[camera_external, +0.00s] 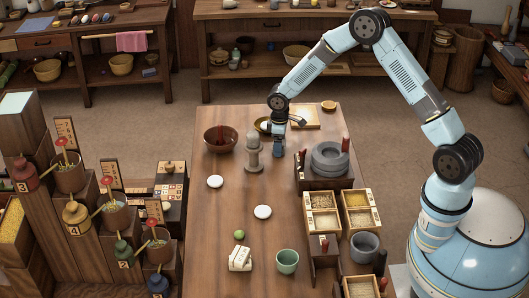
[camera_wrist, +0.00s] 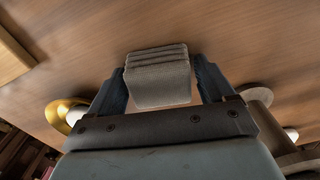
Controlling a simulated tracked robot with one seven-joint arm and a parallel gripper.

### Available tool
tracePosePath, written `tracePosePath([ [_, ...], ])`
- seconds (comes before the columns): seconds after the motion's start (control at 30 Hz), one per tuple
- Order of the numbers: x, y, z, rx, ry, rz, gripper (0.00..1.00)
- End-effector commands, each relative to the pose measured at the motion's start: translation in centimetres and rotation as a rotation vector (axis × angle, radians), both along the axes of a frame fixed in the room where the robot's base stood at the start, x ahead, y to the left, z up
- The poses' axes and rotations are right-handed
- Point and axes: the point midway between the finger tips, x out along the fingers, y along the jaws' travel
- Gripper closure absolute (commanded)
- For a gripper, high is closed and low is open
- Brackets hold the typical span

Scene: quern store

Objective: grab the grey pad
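The grey pad (camera_wrist: 160,78) is a small woven block with a ridged, layered top. In the wrist view it sits between the two dark blue fingers of my gripper (camera_wrist: 161,82). A strip of light wood shows between the pad and the right finger; the left finger is very close to the pad, and I cannot tell whether they touch. In the external view my gripper (camera_external: 279,150) points down low over the far middle of the table (camera_external: 215,255). The pad cannot be made out there.
A grey stone post (camera_external: 253,156) and a brass bowl (camera_external: 262,126) stand close left of my gripper. A brown bowl (camera_external: 221,138) is farther left. A stone quern (camera_external: 328,160) stands to the right, and a wooden board (camera_external: 305,117) lies behind. White discs (camera_external: 262,212) lie nearer the front.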

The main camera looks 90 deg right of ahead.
Motion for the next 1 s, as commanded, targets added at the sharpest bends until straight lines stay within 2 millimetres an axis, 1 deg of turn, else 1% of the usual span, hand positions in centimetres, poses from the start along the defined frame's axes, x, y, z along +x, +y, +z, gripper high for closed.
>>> tracePosePath([
  [0.03, 0.0, 0.0, 0.0, 0.000, 0.000, 0.000, 0.23],
  [0.07, 0.0, 0.0, 0.0, 0.000, 0.000, 0.000, 0.26],
  [0.4, 0.0, 0.0, 0.0, 0.000, 0.000, 0.000, 0.59],
  [0.63, 0.0, 0.0, 0.1, 0.000, 0.000, 0.000, 0.59],
  [0.73, 0.0, 0.0, 0.6, -0.001, -0.001, 0.000, 0.59],
  [0.87, 0.1, -0.1, 2.1, -0.003, -0.003, -0.001, 0.59],
  [0.93, 0.0, -0.1, 3.5, -0.002, -0.002, 0.000, 0.59],
  [1.0, -0.9, 0.4, 4.4, -0.002, 0.000, 0.000, 0.59],
])
